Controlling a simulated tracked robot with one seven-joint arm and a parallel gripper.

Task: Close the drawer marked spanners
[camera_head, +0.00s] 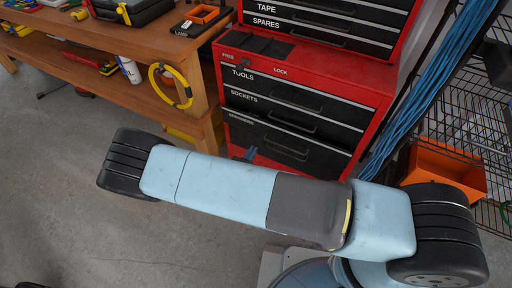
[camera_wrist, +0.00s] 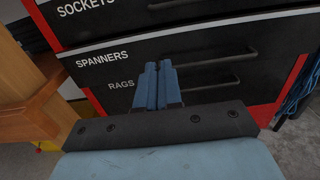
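The spanners drawer has a black front with a grey top strip and a dark bar handle. It is in the red cabinet (camera_head: 364,86), below the sockets drawer (camera_head: 268,109). The wrist view shows its SPANNERS label (camera_wrist: 102,59) at upper left, with the smaller RAGS label close below. Its front seems to stand out from the cabinet, but I cannot tell how far. My gripper (camera_wrist: 160,68) has its blue fingers together, empty, in front of the drawer fronts. In the head view its tip (camera_head: 250,154) shows low beside the cabinet. I cannot tell whether it touches.
A wooden workbench (camera_head: 158,45) stands left of the cabinet, with a yellow coil (camera_head: 170,85) hanging at its end. Blue cables (camera_head: 425,85), a wire rack and an orange bin (camera_head: 445,168) are on the right. The concrete floor at left is clear.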

